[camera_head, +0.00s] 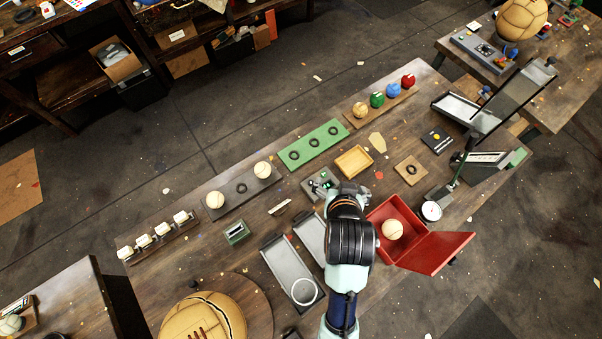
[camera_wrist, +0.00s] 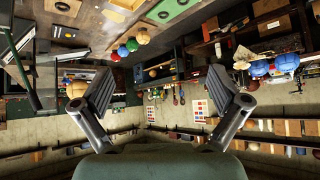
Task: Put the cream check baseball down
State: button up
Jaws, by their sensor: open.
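My gripper (camera_wrist: 167,103) is open in the wrist view, with its two dark fingers spread wide and nothing between them. In the head view my arm reaches over the middle of the bench, and the fingertips are hard to make out. A cream ball (camera_head: 392,229) lies inside the open red box (camera_head: 440,250), just right of my arm and apart from it. Two more cream balls, a left one (camera_head: 215,199) and a right one (camera_head: 262,169), sit on a grey tray (camera_head: 228,212). I cannot tell which cream ball is the check baseball.
A green board (camera_head: 318,134) with dark rings lies behind my arm. A wooden rack (camera_head: 385,112) holds tan, green, blue and red balls. A shallow wooden tray (camera_head: 353,161), a round gauge (camera_head: 431,211) and a grey tray with a white ring (camera_head: 303,291) are nearby.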

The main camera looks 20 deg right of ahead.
jog(key=a+r+n+t+y, duration=0.2)
jog(key=a+r, duration=0.4)
jog(key=a, duration=0.3)
jog(key=w+a+r+n+t+y, duration=0.1)
jog(key=a+r+n+t, duration=0.1)
jog(key=a+r+n, duration=0.2)
jog(key=a+r, duration=0.3)
jog(key=a, duration=0.1)
jog(key=shift+a+r+t+y, duration=0.2)
jog(key=shift+a+t+y, duration=0.15)
jog(key=shift+t+y, duration=0.05)
